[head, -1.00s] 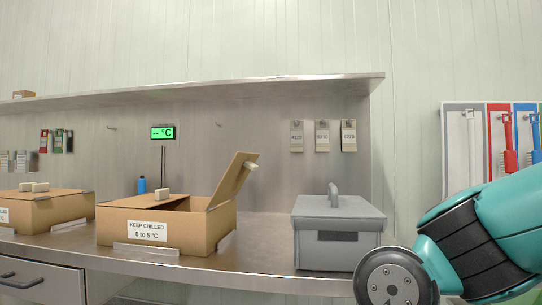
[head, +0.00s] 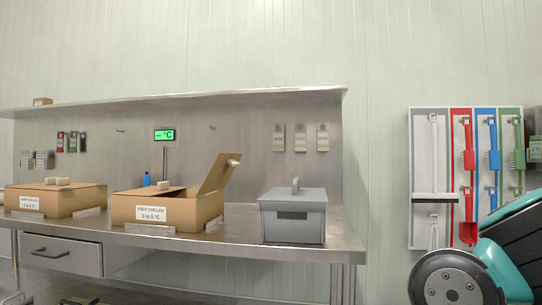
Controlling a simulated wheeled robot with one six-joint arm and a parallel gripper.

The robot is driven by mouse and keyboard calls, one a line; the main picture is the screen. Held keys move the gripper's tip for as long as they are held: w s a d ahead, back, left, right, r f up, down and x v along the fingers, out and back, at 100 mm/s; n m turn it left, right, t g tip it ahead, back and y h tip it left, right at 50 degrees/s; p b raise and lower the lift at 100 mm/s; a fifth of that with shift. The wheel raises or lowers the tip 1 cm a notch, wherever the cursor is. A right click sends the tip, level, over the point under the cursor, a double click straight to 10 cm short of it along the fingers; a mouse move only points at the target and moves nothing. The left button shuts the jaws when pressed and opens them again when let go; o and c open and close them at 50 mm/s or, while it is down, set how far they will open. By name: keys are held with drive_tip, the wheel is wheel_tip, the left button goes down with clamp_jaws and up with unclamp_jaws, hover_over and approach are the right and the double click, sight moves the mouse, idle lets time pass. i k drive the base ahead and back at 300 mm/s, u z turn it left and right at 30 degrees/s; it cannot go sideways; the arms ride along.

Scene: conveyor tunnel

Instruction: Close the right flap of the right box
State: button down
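The right box (head: 165,211) is a brown cardboard carton with a "KEEP CHILLED" label, standing on the steel bench. Its right flap (head: 217,174) stands up, tilted out to the right, with a pale knob near its top edge. My gripper is not in view; only part of my teal arm (head: 508,254) shows at the lower right, well away from the box.
Another carton (head: 60,202) stands to the left on the bench (head: 190,238), its top looking closed. A grey lidded case (head: 293,216) with a handle stands right of the right box. A shelf (head: 180,100) overhangs the bench. Brushes hang on a coloured wall rack (head: 432,160).

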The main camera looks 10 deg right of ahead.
sight(225, 164)
drive_tip(key=z, duration=0.5)
drive_tip(key=i, duration=0.9)
drive_tip(key=u, duration=0.35)
